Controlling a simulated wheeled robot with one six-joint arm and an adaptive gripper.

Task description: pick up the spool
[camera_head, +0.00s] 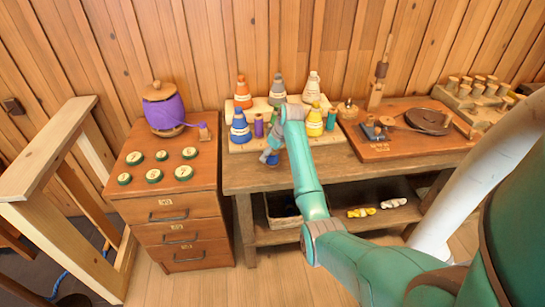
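Several cone-shaped spools stand on a pale rack (262,102) on the wooden bench: orange (243,94), grey (277,91), cream (312,87), blue (240,128) and yellow (315,122). A small purple spool (258,126) and a small blue-green spool (331,119) stand among them. A large purple spool (166,109) with a wooden top sits on the drawer cabinet at left. I cannot tell which spool is meant. My gripper (269,158) is small and partly hidden by my wrist, at the rack's front edge; its fingers and any contact are unclear.
The drawer cabinet (176,232) bears several green-rimmed discs (154,176). A wooden board (390,152) with a dark round disc (427,121) lies right of the rack. A dark bin (282,211) and yellow and white skeins stand on the lower shelf. A wooden frame stands at left.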

